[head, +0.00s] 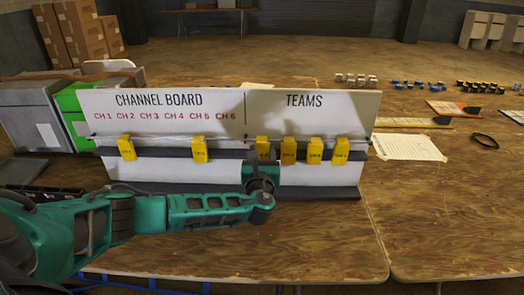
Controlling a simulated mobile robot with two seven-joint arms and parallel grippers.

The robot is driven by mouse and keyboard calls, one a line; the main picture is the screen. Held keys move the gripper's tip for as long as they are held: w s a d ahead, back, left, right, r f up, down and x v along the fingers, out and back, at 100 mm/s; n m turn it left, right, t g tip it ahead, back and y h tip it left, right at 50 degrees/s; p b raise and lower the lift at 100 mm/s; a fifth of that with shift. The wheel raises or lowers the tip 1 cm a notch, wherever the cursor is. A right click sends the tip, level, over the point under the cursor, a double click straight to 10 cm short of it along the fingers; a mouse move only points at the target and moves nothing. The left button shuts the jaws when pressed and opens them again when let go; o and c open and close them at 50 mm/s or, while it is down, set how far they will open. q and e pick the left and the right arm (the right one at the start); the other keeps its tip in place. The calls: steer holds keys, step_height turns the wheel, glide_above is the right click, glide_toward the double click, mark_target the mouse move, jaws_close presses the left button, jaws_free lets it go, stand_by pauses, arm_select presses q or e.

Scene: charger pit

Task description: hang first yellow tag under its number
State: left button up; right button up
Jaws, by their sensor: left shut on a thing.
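The white board (330,105) stands on the table, with CHANNEL BOARD and red CH 1 to CH 6 at left and TEAMS at right. One yellow tag (126,148) hangs below CH 2 and another yellow tag (199,150) below CH 5. Under TEAMS are several more: a leftmost yellow tag (262,147), then others (288,151), (315,151) and (340,151) on the right. My left gripper (262,168) is shut on the leftmost TEAMS tag, from below and in front. The lettering on the tags is too small to read. My right gripper is out of view.
A grey and a green bin (72,103) stand left of the board. A paper sheet (407,147), a black ring (485,140) and coloured trays (453,108) lie to the right. Small blocks stand at the far right. The table front right of my arm is clear.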

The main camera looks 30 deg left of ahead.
arm_select(q)
steer(key=shift+s+d, duration=0.4)
steer(key=shift+s, duration=0.2)
steer(key=shift+v, duration=3)
